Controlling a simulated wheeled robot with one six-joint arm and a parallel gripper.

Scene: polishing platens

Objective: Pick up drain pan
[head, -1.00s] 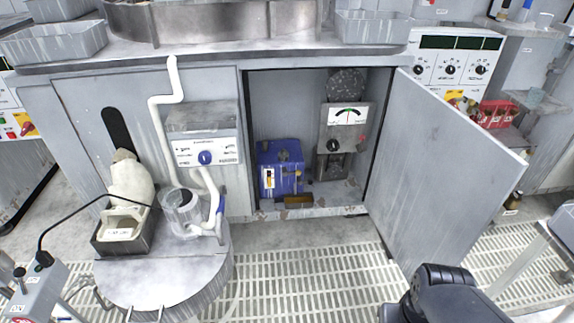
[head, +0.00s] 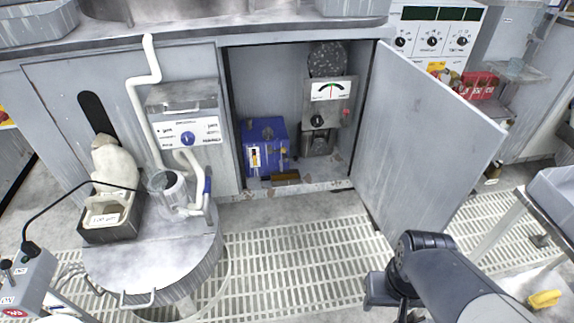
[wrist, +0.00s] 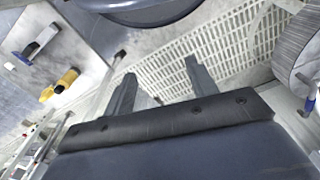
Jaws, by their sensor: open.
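I cannot tell for sure which thing is the drain pan. A low brownish tray-like piece (head: 285,178) lies on the floor of the open cabinet, in front of the blue box (head: 265,146), and may be it. My gripper (wrist: 160,70) is open in the wrist view, its two fingers apart with nothing between them, above the slatted floor. In the head view my arm shows at the lower right, outside the cabinet and well away from the brownish piece; its fingertips cannot be made out there.
A round metal drum (head: 150,268) at left carries a dark box (head: 105,233) and a clear cup (head: 170,190). A side table (head: 545,215) is at right. The grated floor (head: 300,260) is free.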

